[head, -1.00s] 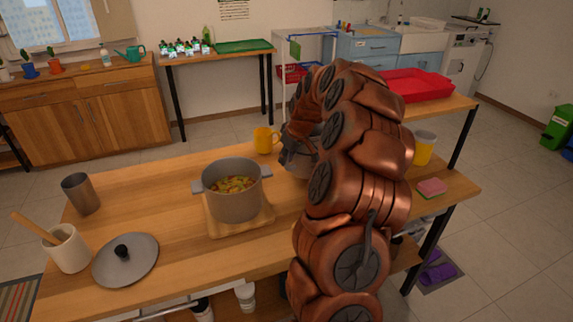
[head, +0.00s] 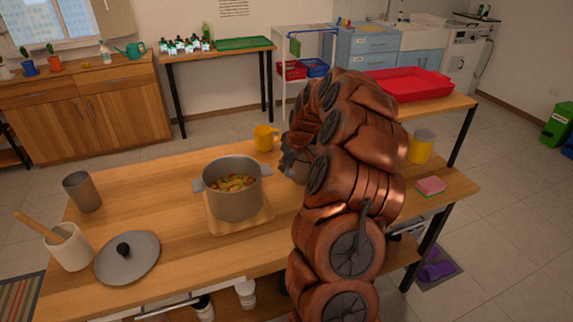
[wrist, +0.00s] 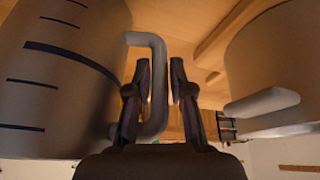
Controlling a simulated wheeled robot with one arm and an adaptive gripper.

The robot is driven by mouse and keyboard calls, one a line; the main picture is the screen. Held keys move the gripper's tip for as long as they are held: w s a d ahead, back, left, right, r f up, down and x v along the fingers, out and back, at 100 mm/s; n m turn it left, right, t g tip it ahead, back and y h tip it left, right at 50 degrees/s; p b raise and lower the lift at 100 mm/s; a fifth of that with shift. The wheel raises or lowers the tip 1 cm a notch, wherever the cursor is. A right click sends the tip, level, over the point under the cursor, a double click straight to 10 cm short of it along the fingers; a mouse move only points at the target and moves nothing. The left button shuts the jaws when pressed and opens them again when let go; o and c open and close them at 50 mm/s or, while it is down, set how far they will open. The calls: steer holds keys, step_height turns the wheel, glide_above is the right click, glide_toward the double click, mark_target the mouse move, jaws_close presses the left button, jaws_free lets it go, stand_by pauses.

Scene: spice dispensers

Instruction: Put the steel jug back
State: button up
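The steel jug (wrist: 60,75), a grey vessel with dark measuring marks, fills the left of the wrist view. Its bent handle (wrist: 156,85) stands between the two fingers of my gripper (wrist: 160,75). The fingers are apart, with a gap showing between the handle and the right finger. In the head view my gripper (head: 290,148) is low over the table, right of the pot. A grey part of the jug (head: 293,171) shows there, and my arm hides most of it. I cannot tell what the jug's base touches.
A grey pot of food (head: 235,200) stands on a wooden board (head: 250,224); it also shows in the wrist view (wrist: 285,65). A yellow mug (head: 263,138) is behind. A lid (head: 127,258), a utensil crock (head: 70,250) and a metal cup (head: 84,192) are left. A sponge (head: 431,185) is right.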

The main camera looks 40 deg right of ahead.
steer(key=o, duration=0.3)
steer(key=shift+r, duration=0.1)
steer(key=shift+s+r, duration=0.15)
steer(key=shift+r, duration=0.35)
steer(key=b+v, duration=0.2)
steer(key=v, duration=0.9)
